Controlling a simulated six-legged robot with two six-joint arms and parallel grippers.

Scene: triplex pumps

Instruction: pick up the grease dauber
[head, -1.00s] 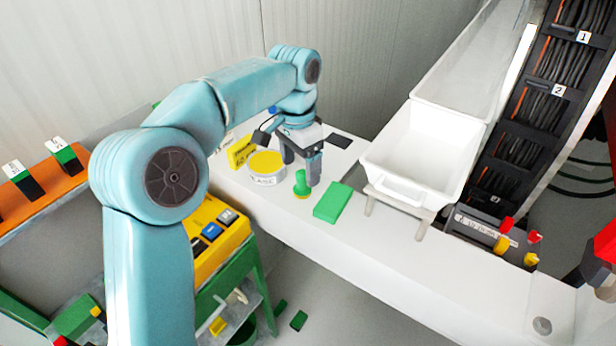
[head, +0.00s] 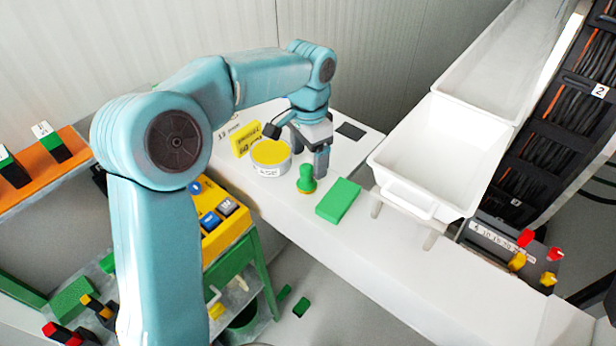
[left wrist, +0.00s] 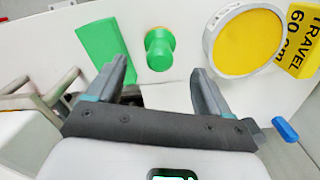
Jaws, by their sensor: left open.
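The grease dauber appears to be the small green knob-shaped piece with a yellowish rim at its base (head: 306,180). It stands upright on the white bench top (head: 385,262). My left gripper (head: 309,158) is just behind it in the head view, open and empty, with its fingers pointing down. In the left wrist view the dauber (left wrist: 159,47) lies beyond the open fingers (left wrist: 160,78), roughly centred between them, and the fingers do not touch it. My right gripper is in neither view.
A round tin with a yellow lid (head: 270,153) and a yellow sign (head: 245,138) stand left of the dauber. A flat green block (head: 338,201) lies close on its right. A white bin (head: 428,150) stands further right. The bench front is clear.

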